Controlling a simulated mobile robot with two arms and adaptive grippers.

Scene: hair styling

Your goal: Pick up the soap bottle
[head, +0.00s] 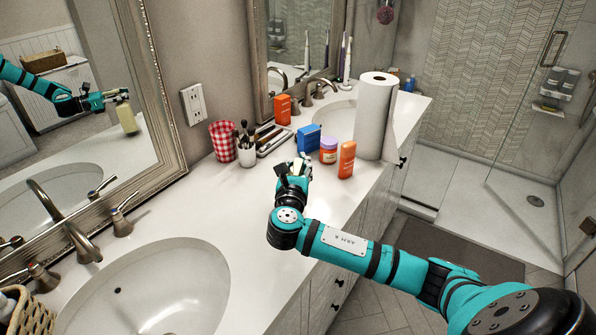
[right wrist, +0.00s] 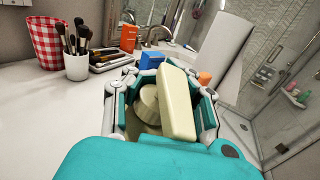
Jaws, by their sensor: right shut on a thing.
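The soap bottle (right wrist: 178,105) is cream-coloured and sits between the fingers of my right gripper in the right wrist view. My right gripper (head: 293,172) is shut on it and holds it over the white counter (head: 225,195). In the head view the gripper hides nearly all of the bottle. The mirror (head: 100,100) at the left reflects my arm with the pale bottle hanging below the gripper, clear of the counter. My left gripper is not in view.
A sink (head: 150,290) lies front left.

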